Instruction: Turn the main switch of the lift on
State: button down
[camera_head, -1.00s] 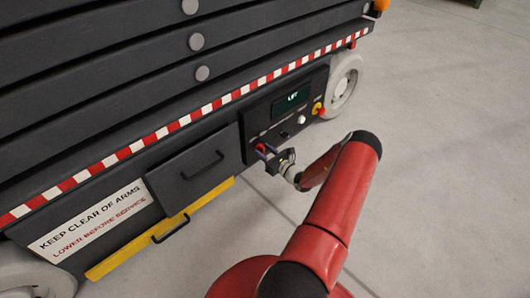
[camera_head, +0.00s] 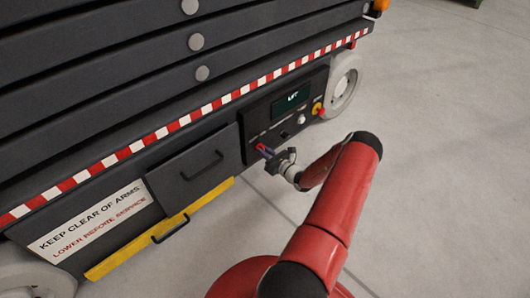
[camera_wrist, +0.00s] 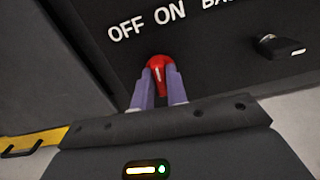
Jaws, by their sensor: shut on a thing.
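The lift's main switch is a red rotary knob (camera_wrist: 158,68) on the dark control panel (camera_head: 275,128), below the words OFF and ON in the wrist view. A white mark on the knob points up, tilted slightly left in that view. My gripper (camera_wrist: 160,82) has its two purple fingers shut on the red knob, one on each side. In the head view my gripper (camera_head: 265,151) is at the panel's lower left, and the knob is mostly hidden by the fingers.
A black selector (camera_wrist: 282,47) sits right of the knob. The panel also has a lit screen (camera_head: 291,99) and a red button on yellow (camera_head: 318,108). The floor (camera_head: 440,150) at right is clear.

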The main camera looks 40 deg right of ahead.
jog(key=m, duration=1)
jog(key=shift+d+f+m, duration=0.1)
jog(key=shift+d+m, duration=0.1)
jog(key=shift+m, duration=0.2)
dwell(0.3)
jog(key=c, duration=1.4)
grip_release()
jog(key=s, duration=0.7)
jog(key=shift+s+d, duration=0.3)
jog(key=shift+s, duration=0.1)
